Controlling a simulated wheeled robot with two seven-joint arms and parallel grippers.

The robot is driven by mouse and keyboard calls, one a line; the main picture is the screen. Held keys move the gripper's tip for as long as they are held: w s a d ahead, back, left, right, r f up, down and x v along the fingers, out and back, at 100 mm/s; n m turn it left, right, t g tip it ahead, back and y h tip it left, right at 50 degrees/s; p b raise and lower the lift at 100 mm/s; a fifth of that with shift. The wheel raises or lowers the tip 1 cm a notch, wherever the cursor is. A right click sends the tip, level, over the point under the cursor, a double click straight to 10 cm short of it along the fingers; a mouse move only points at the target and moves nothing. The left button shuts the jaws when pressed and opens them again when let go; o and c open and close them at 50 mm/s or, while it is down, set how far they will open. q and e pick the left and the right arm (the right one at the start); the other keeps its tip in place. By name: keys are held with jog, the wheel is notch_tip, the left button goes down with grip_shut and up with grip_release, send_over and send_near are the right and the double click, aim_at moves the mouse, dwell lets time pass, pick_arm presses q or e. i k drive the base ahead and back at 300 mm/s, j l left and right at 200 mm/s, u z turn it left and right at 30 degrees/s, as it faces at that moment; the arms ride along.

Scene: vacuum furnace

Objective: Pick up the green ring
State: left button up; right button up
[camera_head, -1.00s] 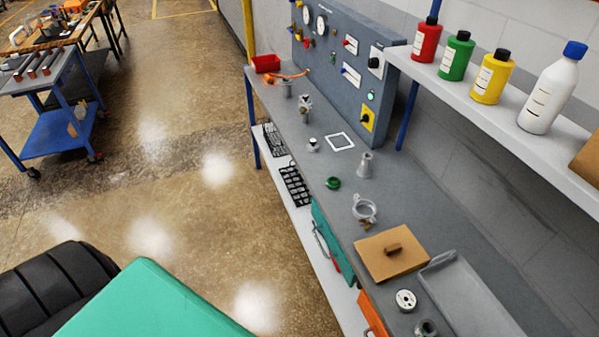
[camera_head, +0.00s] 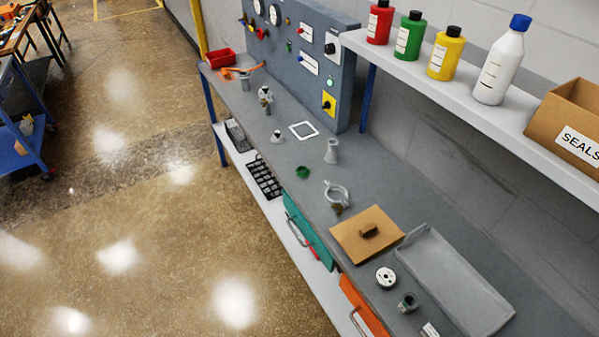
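The green ring (camera_head: 303,172) lies flat on the grey bench top (camera_head: 350,158), near its front edge. It sits left of a metal clamp ring (camera_head: 337,192) and in front of a grey cone-shaped fitting (camera_head: 331,151). Nothing covers it. Neither of my grippers shows in the head view.
A brown board with a knob (camera_head: 352,246) and a grey tray (camera_head: 460,285) lie on the right of the bench. Small metal fittings (camera_head: 277,137) stand left of the ring. A shelf with bottles (camera_head: 440,58) overhangs the back. The floor (camera_head: 160,230) in front is clear.

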aim_at(301, 167)
jog(key=j+z, duration=0.1)
jog(key=z, duration=0.35)
jog(key=i+j+z, duration=0.1)
jog(key=z, duration=0.35)
jog(key=j+z, duration=0.1)
jog(key=z, duration=0.35)
jog(key=j+z, duration=0.15)
jog(key=z, duration=0.3)
jog(key=j+z, duration=0.2)
jog(key=j, duration=0.2)
jog(key=j+z, duration=0.2)
jog(key=j, duration=0.2)
jog(key=k+j+z, duration=0.25)
jog(key=j+z, duration=0.2)
jog(key=j, duration=0.3)
jog(key=k+j+z, duration=0.2)
jog(key=j, duration=0.15)
jog(key=k+j+z, duration=0.2)
jog(key=j, duration=0.15)
jog(key=i, duration=0.1)
